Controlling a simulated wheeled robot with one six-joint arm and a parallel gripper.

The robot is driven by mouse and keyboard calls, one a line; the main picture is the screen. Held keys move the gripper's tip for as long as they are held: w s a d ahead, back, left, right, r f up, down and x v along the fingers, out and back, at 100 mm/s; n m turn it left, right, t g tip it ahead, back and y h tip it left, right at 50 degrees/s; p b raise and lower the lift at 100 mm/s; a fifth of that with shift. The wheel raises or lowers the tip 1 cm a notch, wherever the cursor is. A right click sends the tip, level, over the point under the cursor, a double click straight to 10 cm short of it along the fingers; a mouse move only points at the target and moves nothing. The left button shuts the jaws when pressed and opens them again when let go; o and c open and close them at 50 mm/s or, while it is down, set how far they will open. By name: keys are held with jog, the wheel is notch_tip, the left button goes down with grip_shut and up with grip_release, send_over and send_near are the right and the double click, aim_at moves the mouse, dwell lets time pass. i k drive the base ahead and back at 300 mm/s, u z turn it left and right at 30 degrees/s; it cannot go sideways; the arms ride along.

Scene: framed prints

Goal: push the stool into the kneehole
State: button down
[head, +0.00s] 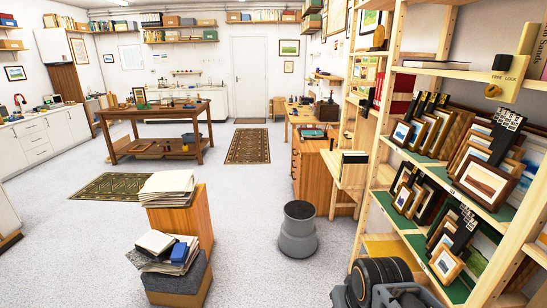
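A round grey stool (298,232) with a dark top stands upright on the speckled floor, right of centre in the head view. Behind it is an orange-brown wooden desk or drawer unit (309,168) along the right side, with a gap of floor between them. I cannot make out a kneehole opening; the unit's right-hand side is partly hidden by the shelving. My gripper's fingers cannot be seen; only dark and grey parts, probably of my arm, show at the bottom edge.
A wooden block with stacked papers (180,215) stands left of the stool, with a lower book-topped box (178,280) before it. Tall pine shelving (378,165) with framed prints fills the right. Floor between is clear. A patterned rug (248,146) and a worktable (153,112) lie farther back.

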aim_at(297, 238)
jog(key=i, duration=2.05)
jog(key=u, duration=0.7)
jog(key=i, duration=1.75)
jog(key=u, duration=0.5)
